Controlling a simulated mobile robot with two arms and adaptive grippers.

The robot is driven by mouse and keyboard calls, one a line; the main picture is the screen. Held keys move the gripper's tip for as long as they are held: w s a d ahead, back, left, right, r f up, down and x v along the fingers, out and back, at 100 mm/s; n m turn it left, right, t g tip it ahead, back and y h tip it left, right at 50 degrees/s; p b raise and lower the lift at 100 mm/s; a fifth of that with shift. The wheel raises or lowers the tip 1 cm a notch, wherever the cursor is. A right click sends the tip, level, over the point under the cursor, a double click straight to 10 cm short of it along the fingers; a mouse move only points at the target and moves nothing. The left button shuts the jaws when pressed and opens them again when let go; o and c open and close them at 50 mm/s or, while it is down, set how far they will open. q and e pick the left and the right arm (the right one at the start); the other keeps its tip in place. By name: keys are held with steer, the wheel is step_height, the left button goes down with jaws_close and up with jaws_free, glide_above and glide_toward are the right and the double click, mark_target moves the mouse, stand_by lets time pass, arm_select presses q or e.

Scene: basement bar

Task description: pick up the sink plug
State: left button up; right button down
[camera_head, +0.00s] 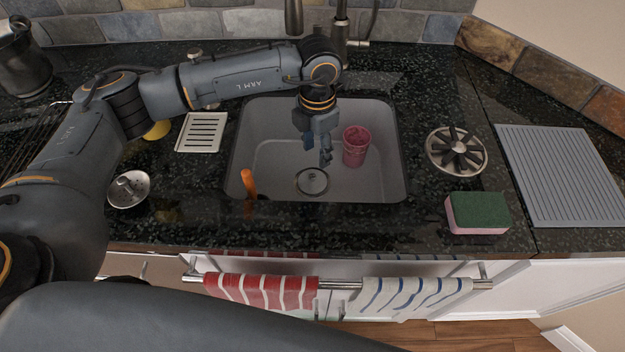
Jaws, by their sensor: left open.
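A round metal disc with a small dark centre (312,182) lies on the sink floor and looks like the sink plug in or over the drain. I cannot tell whether it is seated. My left gripper (317,152) points down inside the sink, just above and behind the disc. It is open and empty, with its fingers apart from the disc. The grey sink (384,186) is set in the dark counter. A second round metal piece (128,189) lies on the counter at the left. My right gripper is out of view.
In the sink, a pink cup (355,147) stands right of the gripper and an orange handle (248,184) leans at the left. A faucet (340,35) rises behind. A sponge (478,213), a bladed round piece (456,151) and a grey ribbed mat (563,175) lie at the right.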

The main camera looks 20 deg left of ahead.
mark_target(313, 175)
arm_select(q)
step_height(313, 175, down, 3)
steer(key=shift+f, duration=0.2)
steer(key=shift+a+f+p, duration=0.2)
steer(key=shift+f+p, duration=0.15)
steer(key=shift+f, duration=1)
steer(key=shift+a+f+p, duration=0.15)
steer(key=shift+f+p, duration=0.2)
steer(key=shift+f, duration=1)
jaws_close()
